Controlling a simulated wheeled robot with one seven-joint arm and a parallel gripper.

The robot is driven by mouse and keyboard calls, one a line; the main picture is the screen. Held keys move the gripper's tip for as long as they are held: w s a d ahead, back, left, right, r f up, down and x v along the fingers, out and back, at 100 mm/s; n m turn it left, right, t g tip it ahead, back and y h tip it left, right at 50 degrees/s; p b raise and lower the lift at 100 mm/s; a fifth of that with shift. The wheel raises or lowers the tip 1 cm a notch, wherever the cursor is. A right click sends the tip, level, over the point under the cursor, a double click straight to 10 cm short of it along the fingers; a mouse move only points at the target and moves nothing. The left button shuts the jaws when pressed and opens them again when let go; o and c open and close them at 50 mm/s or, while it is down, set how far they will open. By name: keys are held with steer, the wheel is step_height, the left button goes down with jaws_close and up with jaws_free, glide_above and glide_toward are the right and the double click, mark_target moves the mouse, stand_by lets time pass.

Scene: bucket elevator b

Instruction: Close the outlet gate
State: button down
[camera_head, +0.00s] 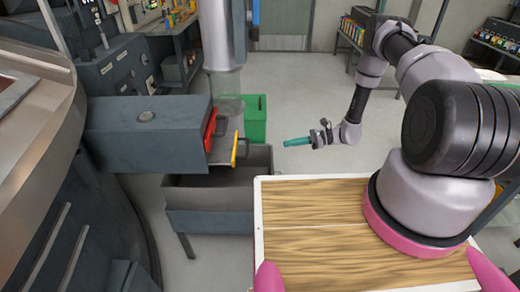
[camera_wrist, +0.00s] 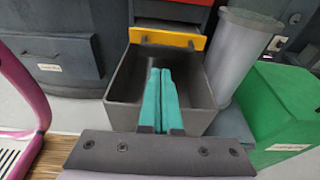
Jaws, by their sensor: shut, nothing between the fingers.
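The outlet gate is a flat grey plate with a yellow front edge (camera_head: 235,149) and a dark handle. It sticks out of the red-framed mouth (camera_head: 210,130) of the grey chute (camera_head: 150,132), over an open dark bin. In the wrist view the yellow gate bar (camera_wrist: 167,39) lies across the far side of the bin, with the chute behind it. My gripper (camera_head: 285,143) has teal fingers, shut and empty, to the right of the gate and apart from it. In the wrist view the shut fingertips (camera_wrist: 159,72) point toward the gate over the bin.
The open bin (camera_head: 217,222) stands below the chute; it also shows in the wrist view (camera_wrist: 120,100). A green container (camera_head: 255,120) and a grey cylinder (camera_wrist: 243,50) stand beside it. My wooden-topped base (camera_head: 310,230) is close to the bin. Floor right of the bin is clear.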

steer(key=x, duration=1.4)
steer(key=shift+f, duration=0.15)
glide_toward(219, 148)
steer(key=s+a+f, duration=0.1)
steer(key=a+f, duration=0.1)
steer(key=shift+s+a+r, duration=0.15)
steer(key=shift+s+a, duration=0.1)
steer(key=shift+a, duration=0.05)
